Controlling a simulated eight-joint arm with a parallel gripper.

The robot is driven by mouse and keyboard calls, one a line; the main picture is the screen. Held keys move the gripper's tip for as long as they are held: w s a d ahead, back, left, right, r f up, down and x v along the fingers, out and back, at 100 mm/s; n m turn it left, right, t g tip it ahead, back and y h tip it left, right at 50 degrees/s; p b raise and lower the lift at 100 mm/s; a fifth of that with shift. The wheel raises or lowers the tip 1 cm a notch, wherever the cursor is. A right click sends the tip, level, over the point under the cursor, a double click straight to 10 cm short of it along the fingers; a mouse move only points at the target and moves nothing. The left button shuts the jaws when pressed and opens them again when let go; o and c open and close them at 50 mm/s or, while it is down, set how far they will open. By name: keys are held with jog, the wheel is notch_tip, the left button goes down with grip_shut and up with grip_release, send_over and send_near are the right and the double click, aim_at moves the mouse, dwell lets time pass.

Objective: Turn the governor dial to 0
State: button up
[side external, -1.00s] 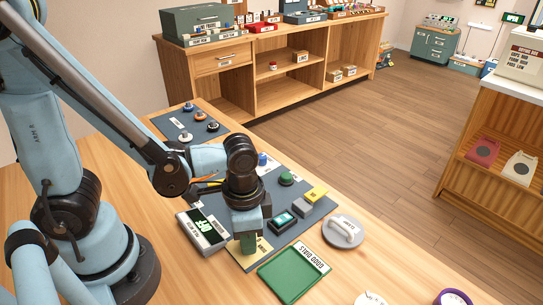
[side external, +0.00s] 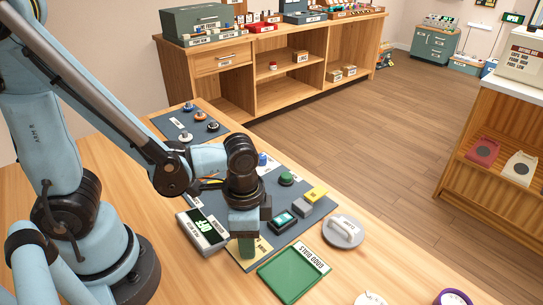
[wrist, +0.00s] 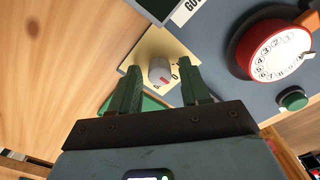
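The governor dial is a small pale grey knob (wrist: 159,71) with a red mark, on a yellow card (wrist: 150,47) with printed numbers, partly covered. My gripper (wrist: 161,67) is open, with its green fingers on either side of the knob and gaps showing in the wrist view. I cannot tell how far the fingertips reach down beside it. In the side view my gripper (side external: 247,252) points down over the yellow card (side external: 264,246) and hides the knob. A readout box (side external: 203,232) with green lit characters stands just left of it.
A green tray (side external: 291,276) labelled "GOOD DIALS" lies in front. A teal-topped box (side external: 284,220), grey and yellow blocks, a green button (side external: 287,179) and a grey disc with a white handle (side external: 343,232) are to the right. A red rotary dial (wrist: 275,50) shows in the wrist view.

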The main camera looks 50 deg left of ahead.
jog(key=shift+o, duration=0.3)
jog(key=shift+r, duration=0.1)
notch_tip(320, 180, up, 12)
dwell(0.9)
jog(key=shift+a, duration=0.1)
jog(key=w+a+n+t, duration=0.5)
jog(key=a+n+t, duration=0.2)
jog(key=a, duration=0.2)
jog(key=shift+w+a+r+n, duration=0.2)
jog(key=shift+w+r+n, duration=0.05)
jog(key=shift+w+n, duration=0.15)
jog(key=shift+c, duration=0.2)
